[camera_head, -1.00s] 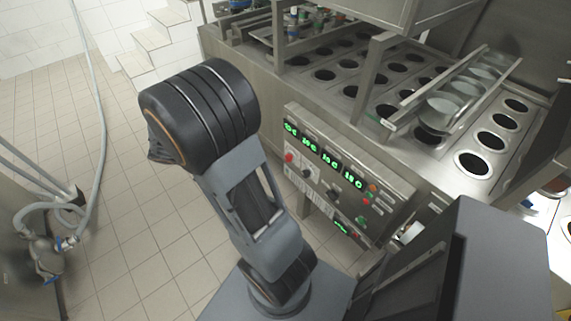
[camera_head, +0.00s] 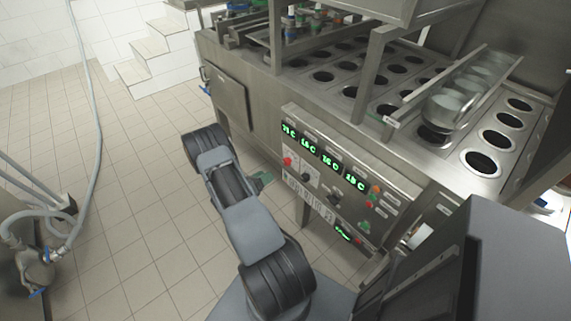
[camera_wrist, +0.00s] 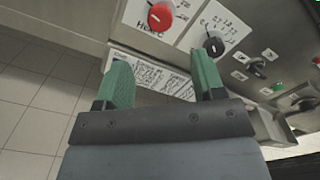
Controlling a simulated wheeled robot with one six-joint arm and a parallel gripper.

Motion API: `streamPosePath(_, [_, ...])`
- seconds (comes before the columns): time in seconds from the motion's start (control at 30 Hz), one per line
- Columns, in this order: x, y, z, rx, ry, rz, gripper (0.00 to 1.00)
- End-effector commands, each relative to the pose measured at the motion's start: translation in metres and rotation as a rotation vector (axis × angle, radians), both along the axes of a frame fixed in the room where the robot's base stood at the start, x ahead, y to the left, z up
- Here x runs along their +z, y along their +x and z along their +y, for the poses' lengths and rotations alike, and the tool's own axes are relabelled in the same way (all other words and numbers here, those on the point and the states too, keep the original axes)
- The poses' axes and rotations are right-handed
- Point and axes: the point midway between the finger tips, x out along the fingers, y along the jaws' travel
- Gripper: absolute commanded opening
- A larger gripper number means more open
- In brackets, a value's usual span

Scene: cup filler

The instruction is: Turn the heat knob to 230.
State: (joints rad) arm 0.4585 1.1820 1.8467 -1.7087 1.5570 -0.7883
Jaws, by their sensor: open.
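The control panel (camera_head: 345,208) shows in the head view right of my arm. A black knob (camera_wrist: 214,45) sits on a white plate with handwritten numbers around it; it also shows in the head view (camera_head: 306,177). The numbers are too small to read surely. A red knob (camera_wrist: 160,16) with handwriting under it is to its left; I cannot tell surely which knob is the heat knob. My gripper (camera_wrist: 162,68) has green fingers, open and empty, apart from both knobs. Its fingers (camera_head: 264,179) show left of the panel in the head view.
Green digital displays (camera_head: 330,160) run along the panel top. More switches (camera_head: 335,197) and coloured buttons sit to the right. A handwritten label (camera_wrist: 150,75) is below the knobs. The steel machine (camera_head: 270,100) stands behind; tiled floor (camera_head: 130,210) is free at left.

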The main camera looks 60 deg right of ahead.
Motion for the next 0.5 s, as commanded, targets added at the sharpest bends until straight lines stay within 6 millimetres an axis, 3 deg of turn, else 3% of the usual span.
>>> streamPosePath(0.3, [0.001, -0.021, -0.06, -0.005, 0.0, -0.003, 0.63])
streamPosePath(0.5, [0.001, -0.03, -0.086, -0.004, 0.001, -0.003, 0.63])
